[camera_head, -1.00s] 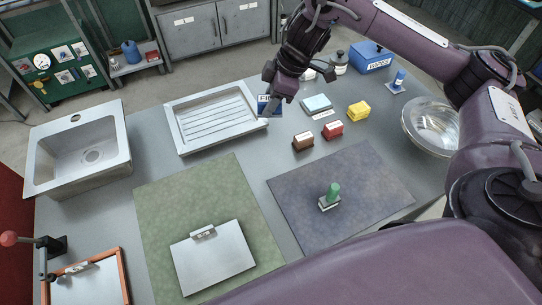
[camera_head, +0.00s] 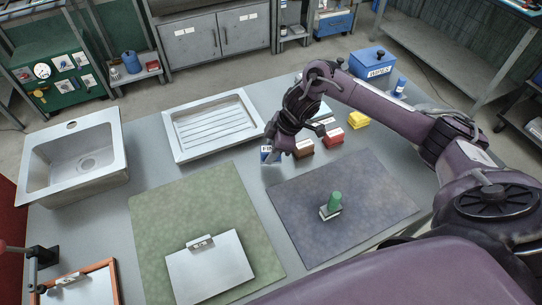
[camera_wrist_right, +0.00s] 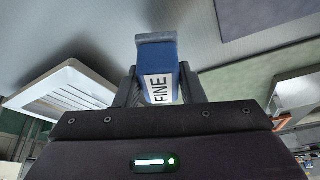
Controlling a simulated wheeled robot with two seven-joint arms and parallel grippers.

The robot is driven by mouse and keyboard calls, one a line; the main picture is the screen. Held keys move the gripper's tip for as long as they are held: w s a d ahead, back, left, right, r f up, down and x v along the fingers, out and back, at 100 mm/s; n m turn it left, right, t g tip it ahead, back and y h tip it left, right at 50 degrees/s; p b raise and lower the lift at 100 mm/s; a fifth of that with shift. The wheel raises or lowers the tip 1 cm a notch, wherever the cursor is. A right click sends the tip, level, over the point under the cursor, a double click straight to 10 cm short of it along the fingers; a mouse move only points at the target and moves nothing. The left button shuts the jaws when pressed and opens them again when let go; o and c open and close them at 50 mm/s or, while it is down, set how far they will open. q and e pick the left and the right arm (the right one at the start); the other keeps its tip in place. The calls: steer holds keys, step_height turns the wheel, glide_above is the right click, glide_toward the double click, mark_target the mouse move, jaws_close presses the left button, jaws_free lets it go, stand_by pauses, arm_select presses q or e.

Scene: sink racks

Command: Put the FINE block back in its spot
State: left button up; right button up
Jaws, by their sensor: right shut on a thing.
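The FINE block (camera_head: 266,155) is blue with a white label; the label reads FINE in the wrist view (camera_wrist_right: 158,85). My right gripper (camera_head: 273,146) is shut on it, with a finger on each side in the wrist view. The block is just left of the brown block (camera_head: 303,149), near the upper left corner of the blue-grey mat (camera_head: 290,200). I cannot tell whether it touches the table. The red block (camera_head: 333,138) and yellow block (camera_head: 359,120) continue the row to the right. The gripper and forearm hide part of the table behind. My left gripper is not in view.
A white ribbed drainer tray (camera_head: 170,145) lies left of the held block. A green-handled brush (camera_head: 333,204) stands on the blue-grey mat. A green mat (camera_head: 160,200) holds a metal clipboard-like plate (camera_head: 212,268). A sink (camera_head: 45,165) is at far left; a blue wipes box (camera_head: 372,63) is at the back.

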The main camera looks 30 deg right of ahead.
steer(key=shift+f, duration=1.6)
steer(key=shift+f, duration=0.15)
steer(key=o, duration=1)
steer(key=shift+c, duration=0.2)
steer(key=v, duration=1.2)
steer(key=shift+r+b, duration=0.25)
steer(key=shift+b, duration=0.15)
steer(key=shift+a, duration=0.1)
